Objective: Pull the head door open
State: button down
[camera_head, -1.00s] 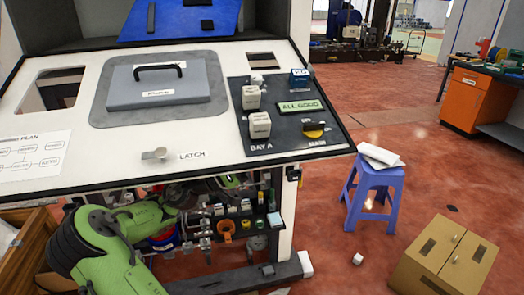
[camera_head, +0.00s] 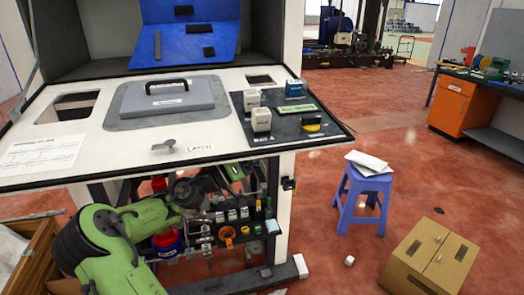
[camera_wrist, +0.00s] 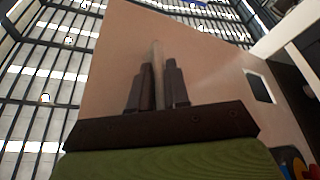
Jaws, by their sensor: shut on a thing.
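The dispenser's large white top panel (camera_head: 100,165) slopes towards me; I take it for the head door, though no label says so. Its grey latch knob (camera_head: 165,146) stands by the printed word LATCH. In the wrist view, my gripper (camera_wrist: 158,75) is closed around a thin pale bar (camera_wrist: 157,50). The bar stands against a broad tan surface (camera_wrist: 120,60), which appears to be the panel's underside. What the bar belongs to is unclear. In the head view, my green arm reaches beneath the panel, and I cannot make out the fingers there.
A grey lid with a black handle (camera_head: 165,97) and a dark switch plate (camera_head: 285,118) sit on the panel. A tool rack (camera_head: 240,218) hangs below it. A blue stool (camera_head: 362,195) and a cardboard box (camera_head: 430,258) stand right.

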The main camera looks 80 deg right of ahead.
jog(key=shift+r, duration=0.25)
jog(key=c, duration=1.5)
grip_release()
jog(key=shift+o, duration=0.2)
jog(key=v, duration=1.6)
jog(key=v, duration=1.8)
jog(key=shift+w+f, duration=0.2)
jog(key=shift+f, duration=0.05)
